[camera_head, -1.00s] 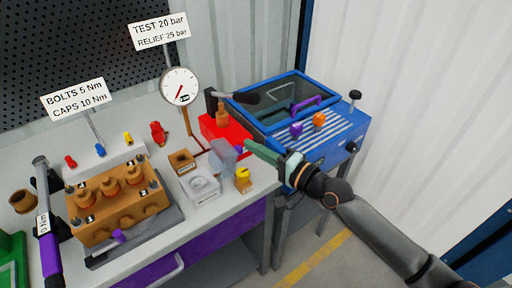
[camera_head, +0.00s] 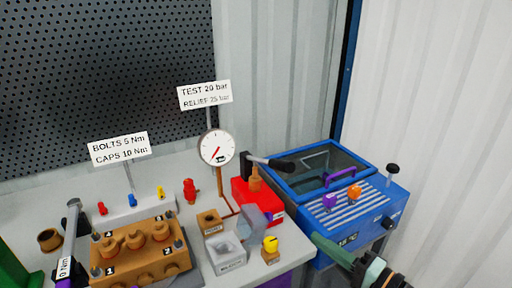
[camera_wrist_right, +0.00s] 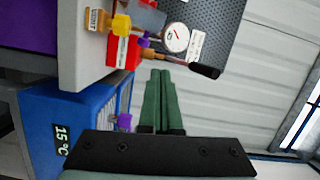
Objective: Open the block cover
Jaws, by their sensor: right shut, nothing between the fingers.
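The brass pump block (camera_head: 140,265) sits at the lower left of the head view, with several round caps on top and numbered corner bolts. Its lower edge is cut off by the frame. My right gripper (camera_head: 318,240) has green fingers and is at the lower middle, in front of the blue box. Its fingers are shut and empty; they also show closed together in the right wrist view (camera_wrist_right: 160,75). It is well to the right of the block and apart from it.
The blue box (camera_head: 375,227) has a glass lid with a purple handle (camera_head: 341,178). A red hand pump (camera_head: 242,193) with a black lever, a gauge (camera_head: 216,147) and small trays stand between block and box. A torque wrench (camera_head: 72,235) stands left of the block.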

